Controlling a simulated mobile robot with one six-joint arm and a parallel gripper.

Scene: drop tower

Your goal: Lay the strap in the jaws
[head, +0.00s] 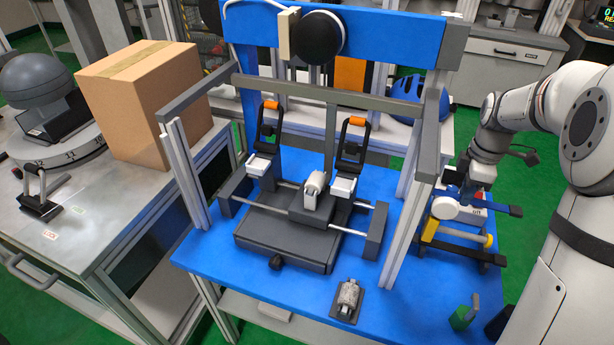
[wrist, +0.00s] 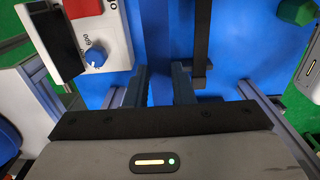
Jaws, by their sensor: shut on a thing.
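My gripper (wrist: 159,82) shows its two dark fingers in the wrist view, shut on a dark blue strap (wrist: 160,35). The strap runs straight up the picture between the fingers; its ends are out of sight. In the head view the end of my arm is low at the table's right side, above a black rack with yellow rods (head: 463,236), and its fingertips cannot be made out. The left jaw (head: 259,165) and right jaw (head: 342,186) are white blocks with black, orange-tipped levers standing up, well left of my gripper. No strap shows in them.
A small metal cylinder on a dark plate (head: 347,300) and a green block (head: 463,318) are at the front. A cardboard box (head: 150,105) is at left.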

